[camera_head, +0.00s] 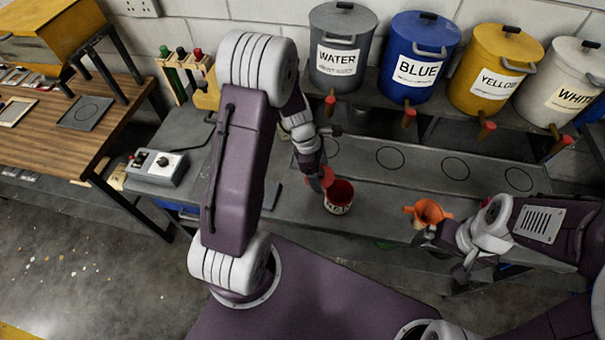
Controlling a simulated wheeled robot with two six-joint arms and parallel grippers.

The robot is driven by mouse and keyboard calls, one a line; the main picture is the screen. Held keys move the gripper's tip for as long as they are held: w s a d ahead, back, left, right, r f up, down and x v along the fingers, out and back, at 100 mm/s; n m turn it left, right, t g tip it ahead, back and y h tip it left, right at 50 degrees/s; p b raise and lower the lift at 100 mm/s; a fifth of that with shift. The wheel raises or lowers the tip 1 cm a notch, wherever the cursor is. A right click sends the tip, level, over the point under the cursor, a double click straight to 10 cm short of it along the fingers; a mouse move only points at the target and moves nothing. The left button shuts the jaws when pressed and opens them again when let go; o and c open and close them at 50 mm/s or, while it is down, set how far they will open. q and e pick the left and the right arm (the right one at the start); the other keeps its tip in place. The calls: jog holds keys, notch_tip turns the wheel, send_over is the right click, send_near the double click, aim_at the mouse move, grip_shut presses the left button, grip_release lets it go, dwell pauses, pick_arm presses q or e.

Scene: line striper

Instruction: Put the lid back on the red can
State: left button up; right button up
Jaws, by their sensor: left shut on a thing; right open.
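The red can (338,199) stands upright and open on the grey bench, and its dark red inside shows. My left gripper (322,180) is just left of and behind the can's mouth. It is shut on a small red disc that looks like the lid (327,174), partly hidden by the fingers. The lid is beside the can's rim in the picture; I cannot tell whether they touch. My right gripper (455,262) is open at the bench's front edge, right of the can.
An orange funnel-like piece (430,211) is close beside my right gripper. Behind are a grey WATER tank (341,85), and blue (416,85), yellow (482,90) and white (560,100) tanks with red taps. A control box (157,167) sits left.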

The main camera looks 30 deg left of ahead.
pick_arm(q)
jog(key=d+r+h+p, duration=0.1)
jog(key=d+r+p, duration=0.2)
jog(key=d, duration=0.4)
pick_arm(e)
notch_tip(320, 180, up, 4)
jog(key=d, duration=0.2)
pick_arm(q)
jog(key=f+b, duration=0.6)
jog(key=shift+w+f, duration=0.25)
jog(key=shift+w, duration=0.05)
pick_arm(e)
notch_tip(320, 180, down, 6)
jog(key=shift+s+a, duration=0.25)
jog(key=shift+s, duration=0.1)
jog(key=shift+r, duration=0.1)
pick_arm(q)
jog(key=shift+f, duration=0.15)
dwell(0.7)
jog(key=o, duration=1.2)
